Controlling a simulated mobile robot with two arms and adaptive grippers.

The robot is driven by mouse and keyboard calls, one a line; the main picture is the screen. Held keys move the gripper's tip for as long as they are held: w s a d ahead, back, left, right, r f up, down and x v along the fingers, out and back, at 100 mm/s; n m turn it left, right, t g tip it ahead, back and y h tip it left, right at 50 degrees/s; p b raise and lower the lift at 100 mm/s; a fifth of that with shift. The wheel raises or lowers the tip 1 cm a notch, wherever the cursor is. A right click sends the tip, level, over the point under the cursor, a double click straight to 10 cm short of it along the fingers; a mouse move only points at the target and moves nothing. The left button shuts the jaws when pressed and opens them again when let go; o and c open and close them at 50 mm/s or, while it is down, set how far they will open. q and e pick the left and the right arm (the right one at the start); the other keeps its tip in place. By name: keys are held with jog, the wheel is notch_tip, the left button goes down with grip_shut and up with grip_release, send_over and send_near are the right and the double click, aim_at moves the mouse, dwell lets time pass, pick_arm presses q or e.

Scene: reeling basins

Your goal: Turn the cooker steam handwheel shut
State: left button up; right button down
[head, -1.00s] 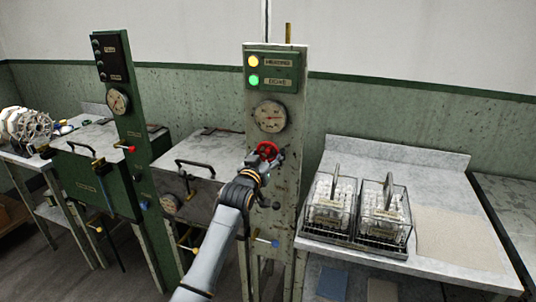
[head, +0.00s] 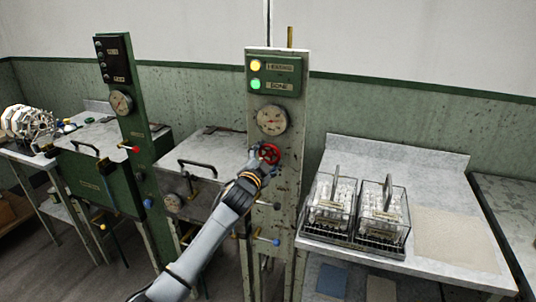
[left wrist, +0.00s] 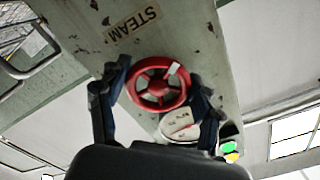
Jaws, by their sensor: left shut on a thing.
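The red steam handwheel (head: 269,154) sits on the front of the tall, worn grey-green panel (head: 290,187), below a round gauge (head: 272,119). In the left wrist view the red wheel (left wrist: 158,85) lies between my fingers, with a white mark on its rim and a STEAM label (left wrist: 132,24) beside it. My left gripper (head: 262,164) is at the wheel, and in the left wrist view its two fingers (left wrist: 158,92) are at opposite sides of the rim, shut on it. The gripper covers the wheel's lower left in the head view. My right gripper is not in view.
A yellow and a green lamp (head: 255,84) are lit on the panel. Below the wheel are a black knob and a blue-tipped lever (head: 276,241). Wire baskets (head: 380,212) stand on the right bench (head: 440,165). A basin with a black-handled lid (head: 197,163) is to the left.

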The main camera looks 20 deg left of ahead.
pick_arm(q)
jog(key=m, duration=0.2)
jog(key=m+p, duration=0.1)
jog(key=m, duration=0.3)
jog(key=shift+a+r+m+p, duration=0.1)
jog(key=shift+r+m+p, duration=0.2)
jog(key=shift+p, duration=0.1)
jog(key=m+p, duration=0.2)
jog(key=m, duration=0.4)
jog(key=shift+r, duration=0.15)
jog(key=m+p, duration=0.2)
jog(key=m, duration=0.4)
jog(key=shift+r+m, duration=0.15)
jog(key=shift+m, duration=0.25)
jog(key=m+p, duration=0.1)
jog(key=m, duration=0.2)
jog(key=shift+d+p, duration=0.2)
jog(key=shift+p, duration=0.2)
jog(key=shift+d+m+p, duration=0.1)
jog(key=shift+m+p, duration=0.3)
jog(key=shift+m, duration=0.7)
jog(key=o, duration=1.2)
jog(key=shift+c, duration=0.2)
